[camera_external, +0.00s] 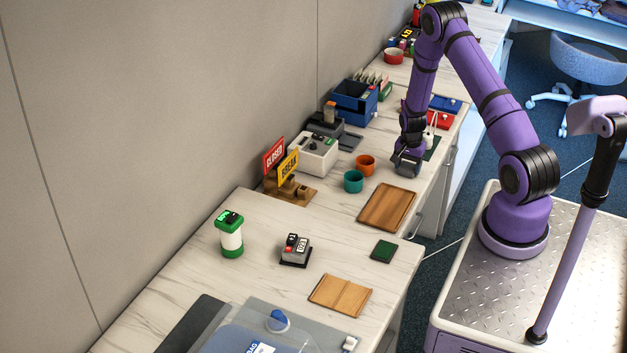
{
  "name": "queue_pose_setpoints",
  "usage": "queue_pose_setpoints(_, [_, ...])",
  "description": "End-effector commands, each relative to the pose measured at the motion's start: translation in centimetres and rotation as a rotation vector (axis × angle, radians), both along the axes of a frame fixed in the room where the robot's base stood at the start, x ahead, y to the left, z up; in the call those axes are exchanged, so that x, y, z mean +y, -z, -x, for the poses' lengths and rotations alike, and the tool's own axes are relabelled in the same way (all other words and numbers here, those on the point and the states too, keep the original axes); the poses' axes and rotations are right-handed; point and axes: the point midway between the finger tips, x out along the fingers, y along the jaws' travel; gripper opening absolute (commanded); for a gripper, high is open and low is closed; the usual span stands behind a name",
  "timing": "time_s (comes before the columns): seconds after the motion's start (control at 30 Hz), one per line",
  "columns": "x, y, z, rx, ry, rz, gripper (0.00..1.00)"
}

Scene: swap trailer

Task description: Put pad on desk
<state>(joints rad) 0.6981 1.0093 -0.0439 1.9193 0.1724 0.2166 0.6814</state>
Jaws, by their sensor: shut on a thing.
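My gripper (407,160) points down over the desk (340,205), at the right end of the cups. It is shut on a small dark grey block (407,170); I cannot tell for certain whether this is the pad. The block is close to the desk top, and I cannot tell whether it touches. A dark green square pad (382,250) lies flat on the nearer desk section, near its right edge. Another dark green flat piece (432,149) lies behind my gripper, partly hidden by it and by white items on it.
A brown wooden tray (387,207) lies just in front of my gripper. Teal (353,181) and orange (366,164) cups stand left of it. A white box (316,154), a blue bin (355,103) and sign stand (291,189) line the wall. A wooden board (340,294) lies nearer.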

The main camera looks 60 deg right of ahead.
Motion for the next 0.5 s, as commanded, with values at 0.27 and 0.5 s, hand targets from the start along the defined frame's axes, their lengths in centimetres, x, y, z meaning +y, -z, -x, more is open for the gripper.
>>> queue_pose_setpoints(0.27, [0.0, 0.24, 0.01, 0.0, 0.0, 0.0, 0.88])
queue_pose_setpoints(0.5, [0.01, 0.18, 0.01, 0.0, 0.0, 0.0, 0.88])
